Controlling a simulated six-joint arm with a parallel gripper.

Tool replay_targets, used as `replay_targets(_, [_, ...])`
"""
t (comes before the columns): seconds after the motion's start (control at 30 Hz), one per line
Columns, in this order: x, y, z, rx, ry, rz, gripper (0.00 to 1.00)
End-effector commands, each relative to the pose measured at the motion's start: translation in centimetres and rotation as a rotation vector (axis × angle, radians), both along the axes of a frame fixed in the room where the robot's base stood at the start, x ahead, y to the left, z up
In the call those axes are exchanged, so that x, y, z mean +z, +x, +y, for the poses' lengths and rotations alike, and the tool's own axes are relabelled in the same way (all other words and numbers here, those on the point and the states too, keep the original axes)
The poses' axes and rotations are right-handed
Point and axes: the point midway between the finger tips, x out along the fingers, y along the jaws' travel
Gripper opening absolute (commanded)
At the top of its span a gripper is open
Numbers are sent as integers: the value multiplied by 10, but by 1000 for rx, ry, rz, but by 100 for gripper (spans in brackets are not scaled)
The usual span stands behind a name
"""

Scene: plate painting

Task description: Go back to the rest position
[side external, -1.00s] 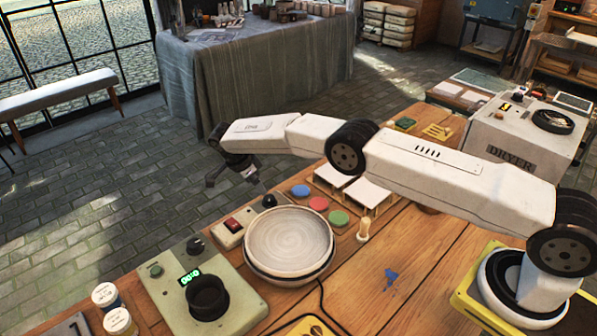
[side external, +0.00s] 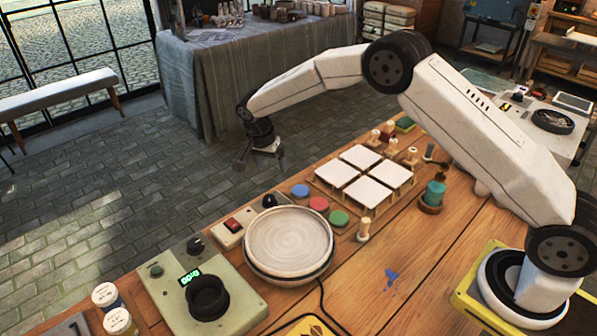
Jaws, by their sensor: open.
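My gripper (side external: 258,163) is open and empty. It hangs in the air above and behind the far edge of the wooden table, seen against the brick floor. It is well clear of the round plate (side external: 288,240), which rests at the front middle of the table. White square tiles (side external: 362,158) lie in a rack to the right of the gripper.
Red, blue and green paint discs (side external: 318,204) sit between plate and tiles. A green device (side external: 165,290) with a lit display stands at the front left. A green bottle (side external: 433,192) and several wooden-handled tools (side external: 364,229) stand around the tiles.

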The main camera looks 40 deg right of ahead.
Motion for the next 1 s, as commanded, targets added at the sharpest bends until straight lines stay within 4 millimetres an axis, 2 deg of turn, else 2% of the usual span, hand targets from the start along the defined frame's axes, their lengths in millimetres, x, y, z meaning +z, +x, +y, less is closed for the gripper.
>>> replay_targets(0.13, [17,-20,-6,124,32,4,87])
replay_targets(0.47, [43,-75,-17,401,86,-1,87])
replay_targets(0.77, [59,-137,-26,646,109,-23,87])
replay_targets(1.0, [66,-192,-32,837,106,-48,87])
